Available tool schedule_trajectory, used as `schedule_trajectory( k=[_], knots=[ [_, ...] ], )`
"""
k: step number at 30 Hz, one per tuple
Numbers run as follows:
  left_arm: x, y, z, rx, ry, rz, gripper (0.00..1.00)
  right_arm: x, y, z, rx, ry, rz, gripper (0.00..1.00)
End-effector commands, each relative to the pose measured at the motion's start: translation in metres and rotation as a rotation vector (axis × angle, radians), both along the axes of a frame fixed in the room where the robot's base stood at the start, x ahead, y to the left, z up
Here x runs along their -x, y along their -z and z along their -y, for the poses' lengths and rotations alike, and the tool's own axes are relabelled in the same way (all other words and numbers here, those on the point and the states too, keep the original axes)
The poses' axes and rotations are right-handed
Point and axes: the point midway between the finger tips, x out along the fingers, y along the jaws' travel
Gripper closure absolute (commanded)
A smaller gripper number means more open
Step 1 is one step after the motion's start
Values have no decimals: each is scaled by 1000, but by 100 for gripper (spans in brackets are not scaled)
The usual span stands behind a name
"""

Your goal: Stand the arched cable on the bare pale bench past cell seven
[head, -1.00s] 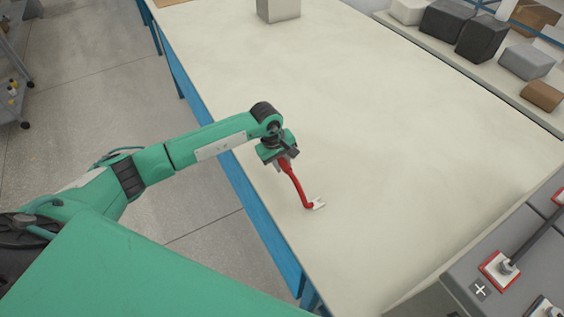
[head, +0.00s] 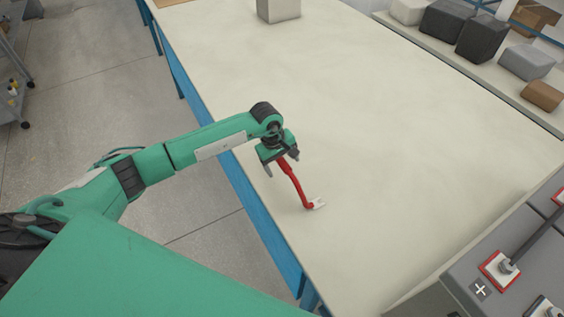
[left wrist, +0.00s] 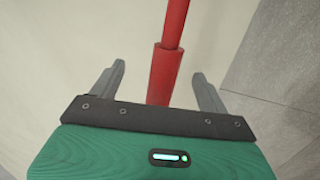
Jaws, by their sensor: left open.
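The red arched cable (head: 296,186) stands on the pale bench (head: 340,110) near its left edge. Its near end has a pale lug (head: 317,203) resting on the bench; its other end is hidden beneath my gripper. My left gripper (head: 282,167) is open above and around the cable's upper part. In the left wrist view the red cable (left wrist: 166,70) passes between the two spread fingers, with a gap on each side. My right gripper is not in view.
A grey battery cell block (head: 470,270) with red-rimmed terminals is at the lower right. A pale box (head: 278,9) stands at the bench's far end. Dark and brown blocks (head: 482,38) line a shelf at upper right. The bench middle is clear.

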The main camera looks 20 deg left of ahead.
Motion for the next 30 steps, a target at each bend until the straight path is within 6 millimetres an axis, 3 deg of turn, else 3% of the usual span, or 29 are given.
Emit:
schedule_trajectory(
  k=[30],
  knots=[
    [5,-43,-8,-1,0,1,22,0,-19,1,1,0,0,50]
  ],
)
